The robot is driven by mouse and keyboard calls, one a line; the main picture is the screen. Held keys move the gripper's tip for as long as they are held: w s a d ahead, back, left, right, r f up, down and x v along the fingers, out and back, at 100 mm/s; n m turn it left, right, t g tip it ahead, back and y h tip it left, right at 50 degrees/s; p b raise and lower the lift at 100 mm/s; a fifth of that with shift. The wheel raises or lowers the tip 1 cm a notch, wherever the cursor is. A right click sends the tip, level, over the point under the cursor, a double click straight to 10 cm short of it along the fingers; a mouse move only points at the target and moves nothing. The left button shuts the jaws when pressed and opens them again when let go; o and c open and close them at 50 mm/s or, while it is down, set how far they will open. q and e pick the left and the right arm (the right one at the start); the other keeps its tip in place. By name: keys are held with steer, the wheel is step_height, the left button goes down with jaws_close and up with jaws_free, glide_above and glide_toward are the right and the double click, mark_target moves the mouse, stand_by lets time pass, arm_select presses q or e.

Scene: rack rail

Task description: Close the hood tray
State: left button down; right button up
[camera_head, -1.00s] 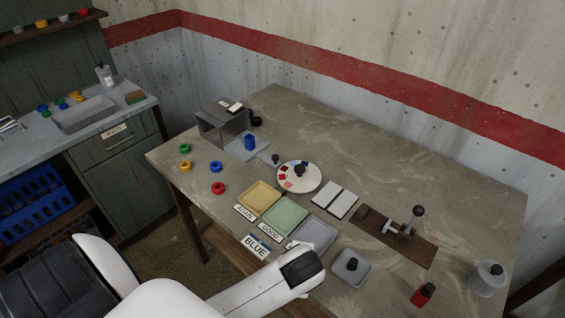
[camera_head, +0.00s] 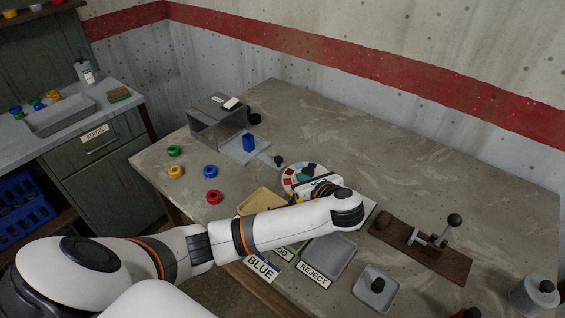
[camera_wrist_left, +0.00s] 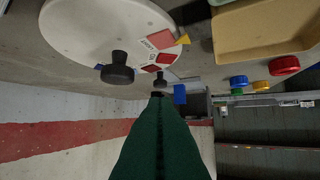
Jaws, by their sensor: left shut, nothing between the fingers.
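The grey hood (camera_head: 212,122) stands at the back left of the table. Its flat tray (camera_head: 243,154) is pulled out at the front and carries a blue block (camera_head: 249,142). A bar runs from the tray to a black knob (camera_head: 279,160). In the left wrist view the knob (camera_wrist_left: 160,81) and blue block (camera_wrist_left: 180,93) show just beyond my fingers. My left gripper (camera_head: 304,174) is over the round colour dial (camera_head: 289,183), apart from the knob. Its dark green fingers (camera_wrist_left: 158,97) are shut and empty. My right gripper is not in view.
Green, yellow, blue and red rings (camera_head: 213,197) lie at the left. My forearm crosses the sorting trays (camera_head: 328,257) at the front. A lever on a wooden board (camera_head: 422,248) stands to the right. The back right of the table is clear.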

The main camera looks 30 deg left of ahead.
mark_target(249, 143)
arm_select(q)
steer(key=x, duration=0.5)
steer(key=shift+a+f, duration=0.15)
steer(key=shift+a, duration=0.2)
steer(key=x, duration=0.4)
steer(key=r+p+x, duration=0.1)
steer(key=x, duration=0.1)
steer(key=shift+w+a+f, duration=0.2)
steer(key=shift+w+a, duration=0.15)
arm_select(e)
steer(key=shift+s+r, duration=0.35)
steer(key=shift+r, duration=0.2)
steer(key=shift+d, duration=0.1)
